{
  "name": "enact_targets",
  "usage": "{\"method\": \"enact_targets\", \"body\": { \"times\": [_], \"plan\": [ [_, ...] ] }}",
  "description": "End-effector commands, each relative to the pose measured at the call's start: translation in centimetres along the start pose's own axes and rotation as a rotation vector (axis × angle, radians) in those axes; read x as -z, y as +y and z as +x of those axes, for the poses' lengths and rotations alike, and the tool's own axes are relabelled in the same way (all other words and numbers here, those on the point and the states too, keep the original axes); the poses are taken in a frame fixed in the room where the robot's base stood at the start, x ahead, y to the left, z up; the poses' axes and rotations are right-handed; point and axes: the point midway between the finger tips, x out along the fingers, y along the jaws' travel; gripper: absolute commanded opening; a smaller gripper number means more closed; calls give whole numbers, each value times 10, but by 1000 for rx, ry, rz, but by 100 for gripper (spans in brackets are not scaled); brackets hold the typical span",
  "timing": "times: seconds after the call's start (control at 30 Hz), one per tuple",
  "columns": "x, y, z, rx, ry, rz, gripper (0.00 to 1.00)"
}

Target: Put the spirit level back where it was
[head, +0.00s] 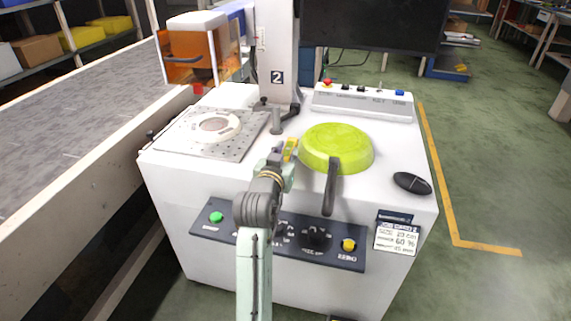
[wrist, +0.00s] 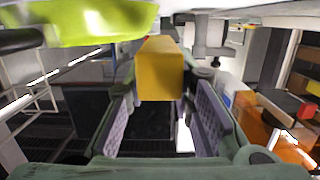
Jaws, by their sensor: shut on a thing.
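The yellow spirit level (head: 290,148) is between the fingers of my gripper (head: 280,160), above the white machine top. In the wrist view the level (wrist: 161,70) shows as a yellow block between the two padded fingers of my gripper (wrist: 165,108). My gripper is shut on it. In the head view the gripper hides part of the level, and I cannot tell whether the level touches the machine top.
A lime-green pan (head: 336,147) lies upside down just right of my gripper, its dark handle pointing forward. A perforated plate (head: 180,143) with a round white part is left. A black mouse (head: 412,183) lies right. A post (head: 276,122) stands behind.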

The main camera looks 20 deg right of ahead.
Motion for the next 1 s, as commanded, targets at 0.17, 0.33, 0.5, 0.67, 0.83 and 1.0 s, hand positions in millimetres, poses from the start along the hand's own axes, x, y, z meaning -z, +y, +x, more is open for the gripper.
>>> {"method": "enact_targets", "body": {
  "times": [0.17,0.33,0.5,0.67,0.83,1.0],
  "plan": [
    [-23,0,3,0,-2,-2,0],
    [-38,0,6,1,0,-1,0],
    [-38,0,6,1,2,0,0],
    [-42,0,6,1,1,0,0],
    [-41,0,6,1,1,0,31],
    [-41,0,6,1,1,0,42]
  ]
}}
